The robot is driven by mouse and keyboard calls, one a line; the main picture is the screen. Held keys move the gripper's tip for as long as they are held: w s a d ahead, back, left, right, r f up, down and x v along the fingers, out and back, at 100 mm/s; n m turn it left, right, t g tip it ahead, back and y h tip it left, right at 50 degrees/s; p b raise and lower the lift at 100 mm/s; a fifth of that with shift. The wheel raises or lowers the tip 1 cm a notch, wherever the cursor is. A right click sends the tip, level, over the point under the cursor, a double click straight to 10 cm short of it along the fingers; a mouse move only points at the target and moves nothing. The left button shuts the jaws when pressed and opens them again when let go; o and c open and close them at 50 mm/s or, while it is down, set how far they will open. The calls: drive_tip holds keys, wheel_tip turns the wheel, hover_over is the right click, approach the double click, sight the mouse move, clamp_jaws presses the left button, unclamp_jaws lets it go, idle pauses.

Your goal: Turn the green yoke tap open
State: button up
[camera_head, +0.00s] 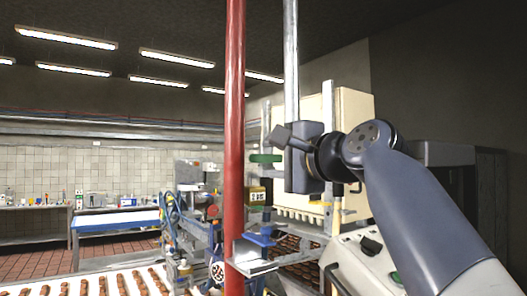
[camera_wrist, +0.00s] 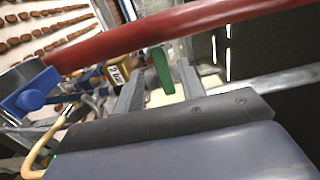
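The green yoke tap (camera_head: 265,158) is a flat green handle just right of the red pipe in the head view, left of and slightly below my gripper (camera_head: 284,137). In the wrist view the green tap (camera_wrist: 161,72) shows edge-on between the two fingers of my gripper (camera_wrist: 159,64). The fingers are spread, with gaps on both sides of the tap, and I see no contact. How deep the tap lies between the fingers cannot be told. My gripper holds nothing.
A red vertical pipe (camera_head: 234,120) stands close to the left; it crosses the wrist view (camera_wrist: 190,29) beyond the fingers. A grey pipe (camera_head: 291,60) rises near my gripper. A yellow box (camera_head: 256,194) and a blue handle (camera_head: 260,238) sit below. A cream cabinet (camera_head: 352,108) stands behind.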

sight(259, 159)
drive_tip(key=shift+p+x, duration=0.45)
drive_tip(key=shift+x, duration=1.45)
drive_tip(key=shift+c, duration=0.6)
clamp_jaws()
